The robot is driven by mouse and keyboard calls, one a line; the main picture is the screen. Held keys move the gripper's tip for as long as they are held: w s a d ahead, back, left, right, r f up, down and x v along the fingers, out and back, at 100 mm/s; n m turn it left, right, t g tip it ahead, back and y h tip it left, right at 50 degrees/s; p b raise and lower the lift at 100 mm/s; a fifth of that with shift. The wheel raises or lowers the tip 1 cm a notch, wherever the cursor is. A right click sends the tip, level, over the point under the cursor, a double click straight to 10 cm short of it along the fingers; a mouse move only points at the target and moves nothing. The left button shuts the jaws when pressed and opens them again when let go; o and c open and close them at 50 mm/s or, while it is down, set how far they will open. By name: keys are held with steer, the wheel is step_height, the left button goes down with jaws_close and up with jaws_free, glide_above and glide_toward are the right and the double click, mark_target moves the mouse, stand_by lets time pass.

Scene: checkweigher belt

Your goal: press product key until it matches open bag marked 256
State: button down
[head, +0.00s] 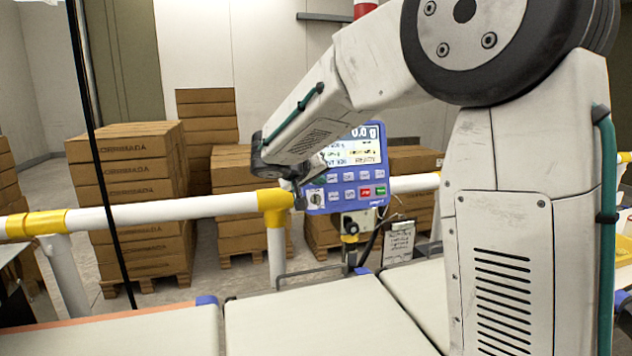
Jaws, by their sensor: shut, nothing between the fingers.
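The blue control panel (346,207) of the checkweigher stands on a post behind the belt. Its lit screen (362,152) shows 0.0 g at the top and smaller lines of text that I cannot read surely. Below are two rows of small keys, with a red key (365,191) and a green key (381,190) at the lower right. My gripper (298,190) is shut and empty at the panel's left edge, partly hidden by my arm. I cannot tell whether it touches the panel. My arm covers the screen's upper left. I see no bag marked 256.
Pale belt sections (310,318) run across the front, with no product seen on them. A white and yellow guard rail (170,213) runs behind. Stacks of cartons (135,190) stand beyond it. A clipboard with a sheet (399,243) hangs right of the panel's post.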

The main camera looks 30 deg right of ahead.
steer(key=s, duration=0.3)
steer(key=shift+a+r, duration=0.3)
steer(key=shift+r, duration=0.1)
stand_by(0.8)
